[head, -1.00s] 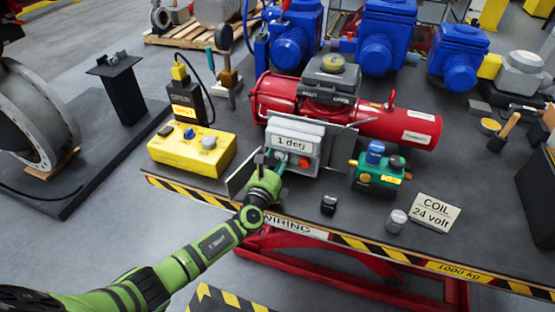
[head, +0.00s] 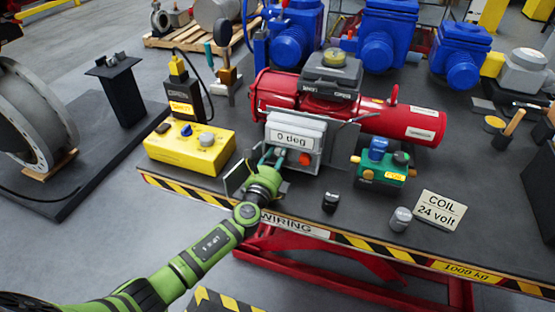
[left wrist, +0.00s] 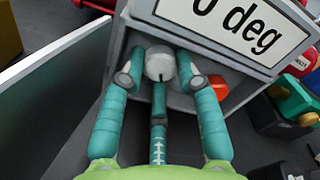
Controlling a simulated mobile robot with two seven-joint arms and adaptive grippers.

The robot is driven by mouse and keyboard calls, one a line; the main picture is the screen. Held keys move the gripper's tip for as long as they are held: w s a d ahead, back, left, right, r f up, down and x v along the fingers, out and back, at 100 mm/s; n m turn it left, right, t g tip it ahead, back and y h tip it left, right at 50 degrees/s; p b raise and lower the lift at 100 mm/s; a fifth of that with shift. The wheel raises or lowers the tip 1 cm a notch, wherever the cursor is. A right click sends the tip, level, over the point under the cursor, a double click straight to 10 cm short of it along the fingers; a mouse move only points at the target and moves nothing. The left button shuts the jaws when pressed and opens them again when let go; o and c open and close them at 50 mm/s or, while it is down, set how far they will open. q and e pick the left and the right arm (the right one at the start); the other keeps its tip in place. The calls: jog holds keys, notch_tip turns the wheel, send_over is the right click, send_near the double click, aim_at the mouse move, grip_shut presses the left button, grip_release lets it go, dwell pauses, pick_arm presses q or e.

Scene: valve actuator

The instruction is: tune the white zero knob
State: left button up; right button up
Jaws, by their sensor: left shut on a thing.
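The white zero knob (left wrist: 160,64) sits in the grey box under the display in the left wrist view, with a dark mark on its front edge. My left gripper (left wrist: 162,78) has its teal fingers shut on the knob from both sides. In the head view the left gripper (head: 276,160) reaches into the front of the grey box (head: 294,142) and hides the knob. The display (head: 292,136) reads "0 deg". A red-orange knob (head: 304,159) is to the right of the fingers. My right gripper is not in view.
The box is fixed to the red actuator (head: 410,122). An open panel (left wrist: 50,98) stands close on the left of the gripper. A yellow calibrator box (head: 190,148) lies left, a green valve block (head: 380,168) right. Small black and grey caps sit near the table edge.

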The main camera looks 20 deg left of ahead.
pick_arm(q)
jog(key=shift+r, duration=0.1)
jog(key=o, duration=0.9)
jog(key=shift+a, duration=0.1)
jog(key=shift+c, duration=0.2)
jog(key=shift+s, duration=0.2)
jog(key=s, duration=1.1)
jog(key=shift+s+a, duration=0.2)
jog(key=shift+s, duration=0.05)
